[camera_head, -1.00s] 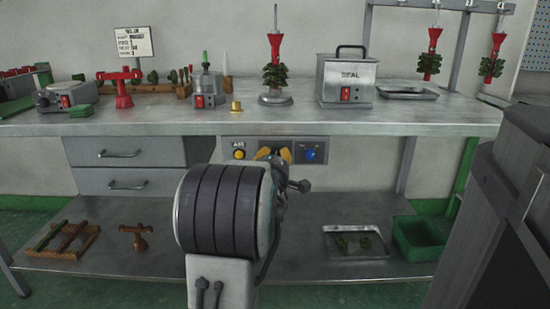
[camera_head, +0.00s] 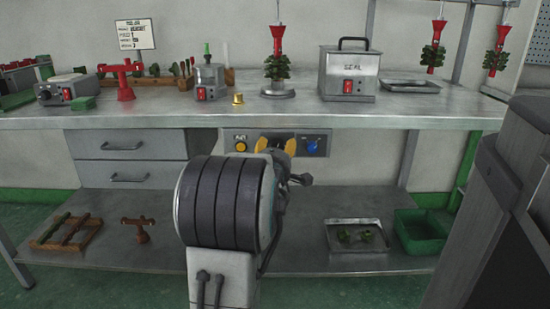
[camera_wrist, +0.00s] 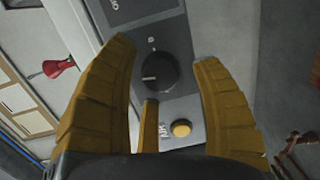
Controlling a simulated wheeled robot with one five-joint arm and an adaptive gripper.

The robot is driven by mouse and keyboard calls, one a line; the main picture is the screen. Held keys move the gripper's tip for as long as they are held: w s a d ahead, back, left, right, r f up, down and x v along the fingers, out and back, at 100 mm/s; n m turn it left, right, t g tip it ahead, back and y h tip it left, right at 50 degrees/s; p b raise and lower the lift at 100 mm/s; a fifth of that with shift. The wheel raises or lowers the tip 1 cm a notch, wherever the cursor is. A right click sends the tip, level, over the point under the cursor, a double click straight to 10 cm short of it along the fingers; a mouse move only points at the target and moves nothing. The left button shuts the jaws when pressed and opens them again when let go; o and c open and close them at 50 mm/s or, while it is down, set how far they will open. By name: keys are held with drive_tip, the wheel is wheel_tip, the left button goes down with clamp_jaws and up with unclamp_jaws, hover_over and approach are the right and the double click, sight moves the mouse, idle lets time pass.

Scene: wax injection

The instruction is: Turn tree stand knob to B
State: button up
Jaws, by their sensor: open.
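A round black knob (camera_wrist: 162,72) sits on a grey control panel (camera_wrist: 187,109) in the wrist view, with a pale pointer mark on its left side. A small letter shows above it but is hard to read. My gripper (camera_wrist: 167,53) is open, with one yellow finger on either side of the knob in that picture. I cannot tell whether either finger touches it. In the head view the panel (camera_head: 227,148) is on the bench front, and my gripper (camera_head: 276,145) is before its middle and hides the knob.
A yellow button (camera_head: 241,146) and a blue button (camera_head: 312,146) flank my gripper on the panel. Drawers (camera_head: 125,146) are to the left.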

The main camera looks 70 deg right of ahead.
drive_tip(key=v, duration=1.1)
drive_tip(key=shift+a, duration=0.3)
drive_tip(key=shift+r, duration=0.15)
